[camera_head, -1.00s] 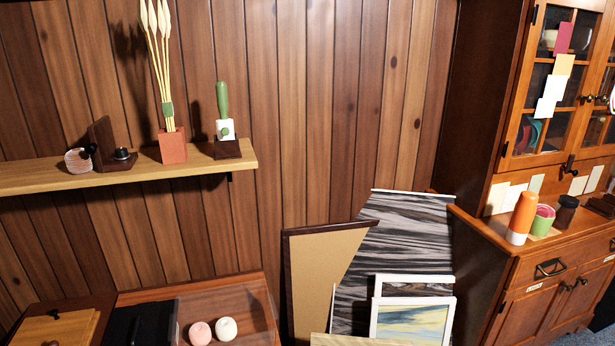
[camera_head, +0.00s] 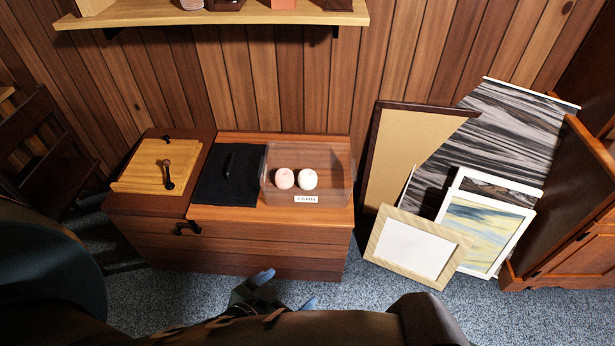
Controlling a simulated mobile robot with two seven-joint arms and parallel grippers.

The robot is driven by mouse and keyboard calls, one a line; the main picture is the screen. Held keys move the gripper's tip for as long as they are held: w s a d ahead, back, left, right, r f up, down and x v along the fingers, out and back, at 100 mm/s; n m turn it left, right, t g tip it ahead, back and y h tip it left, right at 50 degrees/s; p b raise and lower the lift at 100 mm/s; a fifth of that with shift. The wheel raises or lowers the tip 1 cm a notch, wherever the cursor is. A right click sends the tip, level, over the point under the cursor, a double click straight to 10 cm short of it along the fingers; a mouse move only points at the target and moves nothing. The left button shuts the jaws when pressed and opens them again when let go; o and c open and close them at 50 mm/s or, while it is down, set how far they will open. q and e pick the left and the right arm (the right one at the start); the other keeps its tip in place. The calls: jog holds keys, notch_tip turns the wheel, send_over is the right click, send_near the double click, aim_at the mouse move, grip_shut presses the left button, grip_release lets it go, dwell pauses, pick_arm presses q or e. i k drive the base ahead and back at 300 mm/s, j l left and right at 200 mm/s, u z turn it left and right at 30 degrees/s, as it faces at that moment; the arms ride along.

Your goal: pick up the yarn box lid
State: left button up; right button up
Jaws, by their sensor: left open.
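A clear box (camera_head: 342,190) with a small white label stands on the wooden chest. A pink yarn ball (camera_head: 284,178) and a white yarn ball (camera_head: 308,179) sit inside, and its top looks uncovered. A flat black lid-like panel (camera_head: 238,190) with a black bar handle (camera_head: 229,165) lies directly left of the box; I cannot tell whether the two touch. My left gripper (camera_head: 286,289) is low in front of the chest, open and empty, with bluish fingertips apart. It is well short of the panel and box. My right gripper is not in view.
The wooden chest (camera_head: 270,245) stands against the paneled wall. A light wooden board (camera_head: 150,165) with a dark handle is at its left. A shelf (camera_head: 300,17) overhangs behind. Leaning frames (camera_head: 415,248) stand right of the chest, and a dark chair (camera_head: 45,145) stands left.

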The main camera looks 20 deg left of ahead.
aim_at(229, 178)
jog(key=u, duration=1.25)
jog(key=i+j, duration=0.3)
jog(key=i, duration=0.2)
jog(key=i+j+z, duration=0.1)
jog(key=i+j, duration=0.2)
jog(key=i, duration=0.2)
jog(key=i+j+z, duration=0.1)
jog(key=i+j, duration=0.25)
jog(key=i, duration=0.1)
